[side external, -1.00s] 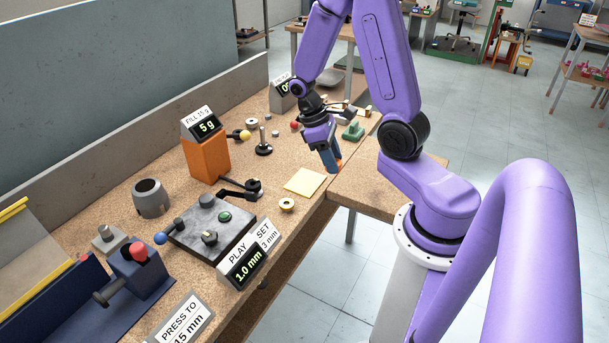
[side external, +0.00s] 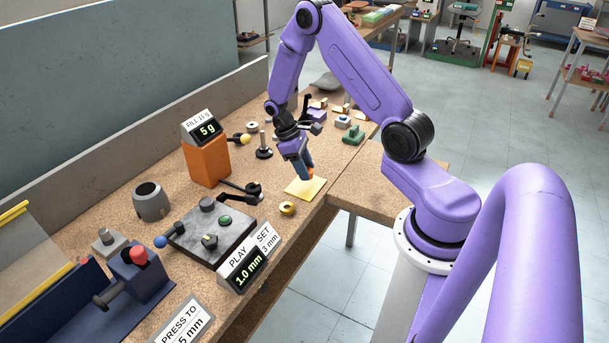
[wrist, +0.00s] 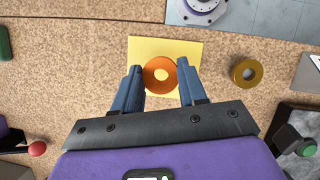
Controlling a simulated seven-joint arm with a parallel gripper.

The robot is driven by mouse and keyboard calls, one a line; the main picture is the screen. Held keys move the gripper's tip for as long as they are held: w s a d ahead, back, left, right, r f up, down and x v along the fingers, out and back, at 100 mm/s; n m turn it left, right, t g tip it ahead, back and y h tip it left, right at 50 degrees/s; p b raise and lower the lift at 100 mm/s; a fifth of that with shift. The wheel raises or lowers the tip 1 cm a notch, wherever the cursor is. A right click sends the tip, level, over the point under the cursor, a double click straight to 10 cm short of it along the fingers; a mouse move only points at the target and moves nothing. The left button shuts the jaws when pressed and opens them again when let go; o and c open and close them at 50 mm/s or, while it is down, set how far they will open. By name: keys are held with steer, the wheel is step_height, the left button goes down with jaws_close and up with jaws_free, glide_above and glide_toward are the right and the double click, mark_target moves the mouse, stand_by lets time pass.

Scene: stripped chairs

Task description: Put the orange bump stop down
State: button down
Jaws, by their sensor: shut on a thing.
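The orange bump stop (wrist: 160,75) is a ring with a pale centre hole, seen from above in the wrist view between my blue fingertips. My gripper (wrist: 161,84) is shut on it; a finger touches each side. In the side external view my gripper (side external: 308,175) points down over the yellow square (side external: 298,190) on the bench, and only a bit of orange shows at its tip. The yellow square (wrist: 188,50) lies beneath the bump stop in the wrist view. I cannot tell whether the bump stop touches it.
A brass ring (side external: 287,208) lies just left of the yellow square, apart from it. A grey fixture plate (side external: 212,228) with knobs and a lever stands further left. An orange box (side external: 207,160) with a display stands behind. The bench edge is close at the front.

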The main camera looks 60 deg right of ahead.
mark_target(304, 185)
steer(key=shift+f, duration=1.6)
steer(key=shift+f, duration=0.1)
steer(key=c, duration=0.6)
jaws_free()
